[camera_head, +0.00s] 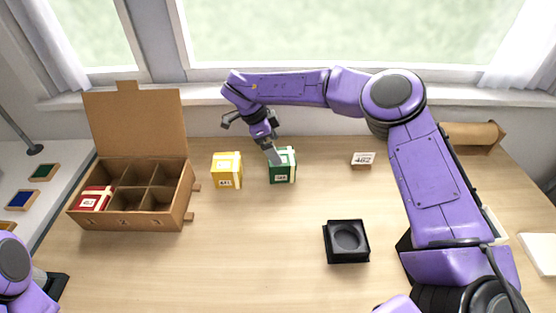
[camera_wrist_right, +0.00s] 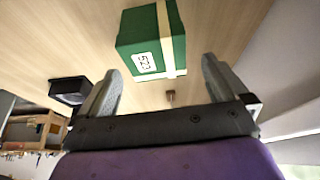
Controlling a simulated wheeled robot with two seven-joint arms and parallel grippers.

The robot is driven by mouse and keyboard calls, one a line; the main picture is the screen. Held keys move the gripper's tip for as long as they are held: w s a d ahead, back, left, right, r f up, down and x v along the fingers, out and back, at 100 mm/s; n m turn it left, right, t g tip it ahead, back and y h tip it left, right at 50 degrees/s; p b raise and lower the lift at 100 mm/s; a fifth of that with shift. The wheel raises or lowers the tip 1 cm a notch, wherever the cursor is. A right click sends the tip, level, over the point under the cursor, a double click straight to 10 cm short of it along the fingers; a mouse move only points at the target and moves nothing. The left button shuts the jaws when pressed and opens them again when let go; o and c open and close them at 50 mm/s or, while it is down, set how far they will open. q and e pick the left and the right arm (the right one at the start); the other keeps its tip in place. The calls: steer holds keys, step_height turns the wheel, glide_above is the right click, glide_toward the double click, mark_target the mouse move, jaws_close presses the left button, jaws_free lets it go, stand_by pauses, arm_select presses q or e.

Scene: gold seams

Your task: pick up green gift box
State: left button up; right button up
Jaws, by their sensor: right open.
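The green gift box (camera_head: 283,174) has a cream ribbon and a white number label. It stands on the table right of the yellow gift box (camera_head: 227,180). My right gripper (camera_head: 273,152) is above and at the back of the green box, one finger overlapping its top in the head view. In the right wrist view my right gripper (camera_wrist_right: 160,85) is open and empty, and the green box (camera_wrist_right: 148,35) lies beyond the fingertips, roughly between their lines. Whether a finger touches it I cannot tell. Only purple links of my left arm show at the lower left.
An open cardboard box (camera_head: 125,222) with several compartments stands at the left, a red gift box (camera_head: 93,199) in its front left one. A black holder (camera_head: 346,254) with a round recess sits front right. A small number card (camera_head: 362,159) stands right of the green box. The front middle is clear.

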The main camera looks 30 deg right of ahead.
mark_target(286, 172)
steer(key=p+x, duration=0.1)
steer(key=x, duration=0.5)
steer(key=shift+s+a+f+p, duration=0.15)
steer(key=shift+s+f+p, duration=0.1)
steer(key=shift+p, duration=0.1)
steer(key=shift+s+f, duration=0.1)
steer(key=shift+f, duration=0.15)
steer(key=c, duration=1)
steer(key=shift+o, duration=0.2)
steer(key=shift+r, duration=0.15)
